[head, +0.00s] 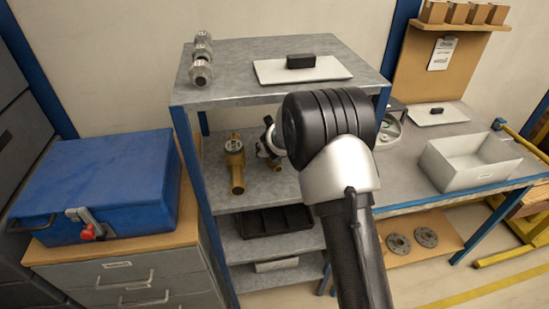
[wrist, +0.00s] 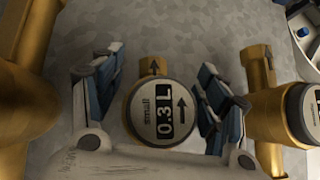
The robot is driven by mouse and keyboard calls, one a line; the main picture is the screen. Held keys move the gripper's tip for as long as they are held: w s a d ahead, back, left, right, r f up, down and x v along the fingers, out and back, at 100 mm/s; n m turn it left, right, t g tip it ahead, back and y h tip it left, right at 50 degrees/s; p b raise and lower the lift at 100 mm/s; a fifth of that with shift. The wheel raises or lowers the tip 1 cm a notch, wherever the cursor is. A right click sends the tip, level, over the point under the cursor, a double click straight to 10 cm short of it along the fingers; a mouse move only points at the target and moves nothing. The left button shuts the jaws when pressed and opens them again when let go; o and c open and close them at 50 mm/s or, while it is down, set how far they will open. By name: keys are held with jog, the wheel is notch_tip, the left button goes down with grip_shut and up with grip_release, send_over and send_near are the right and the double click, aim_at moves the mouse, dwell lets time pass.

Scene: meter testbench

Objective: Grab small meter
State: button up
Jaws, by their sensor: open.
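My gripper (wrist: 160,62) is open, with one finger on each side of the dial. Gaps show between the fingers and the dial, so it is not gripped. In the head view my arm covers much of the middle shelf, and I cannot tell the small meter there.
In the wrist view a brass body (wrist: 25,85) stands close on the left, and another brass meter (wrist: 275,105) close on the right. A brass meter (head: 235,165) stands on the middle shelf in the head view. The upper shelf (head: 225,85) is above it.

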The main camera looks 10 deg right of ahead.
jog(key=c, duration=1.6)
